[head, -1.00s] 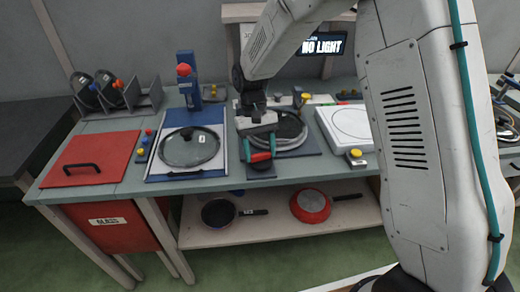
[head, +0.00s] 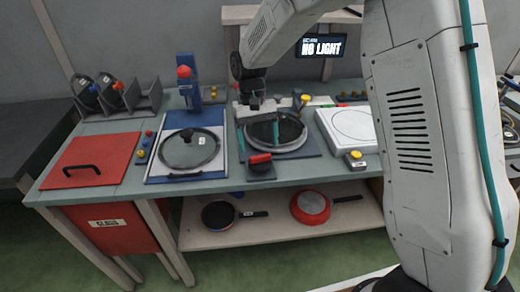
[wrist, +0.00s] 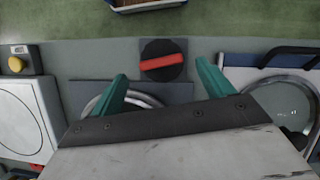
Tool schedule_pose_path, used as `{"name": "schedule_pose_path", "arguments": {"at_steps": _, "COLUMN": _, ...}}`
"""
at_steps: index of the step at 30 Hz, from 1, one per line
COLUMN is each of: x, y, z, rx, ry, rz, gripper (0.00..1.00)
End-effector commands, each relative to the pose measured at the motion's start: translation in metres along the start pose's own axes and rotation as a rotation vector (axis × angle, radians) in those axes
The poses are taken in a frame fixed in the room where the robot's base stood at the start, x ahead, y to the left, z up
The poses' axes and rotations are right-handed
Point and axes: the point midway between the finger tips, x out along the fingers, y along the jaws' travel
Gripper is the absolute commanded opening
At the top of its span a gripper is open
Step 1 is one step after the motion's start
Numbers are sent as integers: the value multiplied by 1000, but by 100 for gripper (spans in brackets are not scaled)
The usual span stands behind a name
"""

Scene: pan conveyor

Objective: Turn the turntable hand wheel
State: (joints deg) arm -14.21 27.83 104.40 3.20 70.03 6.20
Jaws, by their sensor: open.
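The hand wheel is a black disc with a red bar (head: 260,158) at the front of the turntable station. In the wrist view the hand wheel (wrist: 163,72) lies beyond my fingertips, its red bar nearly level across the picture. The round turntable (head: 289,146) with a dark centre is behind it, partly covered by my gripper. My gripper (wrist: 161,69) is open and empty, its two teal fingers spread wide and apart from the wheel. In the head view my gripper (head: 262,128) is over the turntable, behind the wheel.
A glass lid (head: 190,148) lies on the blue-framed station to the left, beside a blue post (head: 190,92) with a red knob. A white round-plated unit (head: 347,125) stands to the right. A red hatch (head: 90,158) is at far left. A screen (head: 321,46) reads "NO LIGHT".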

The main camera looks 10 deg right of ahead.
Motion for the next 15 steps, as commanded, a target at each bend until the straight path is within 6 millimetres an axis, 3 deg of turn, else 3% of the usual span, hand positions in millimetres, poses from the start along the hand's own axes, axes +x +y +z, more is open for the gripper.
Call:
{"name": "schedule_pose_path", "arguments": {"at_steps": 6, "x": -33, "y": 0, "z": 0, "rx": 0, "ry": 1, "rz": 0, "gripper": 80}}
{"name": "schedule_pose_path", "arguments": {"at_steps": 15, "x": -42, "y": 1, "z": 0, "rx": 1, "ry": -1, "rz": 0, "gripper": 80}}
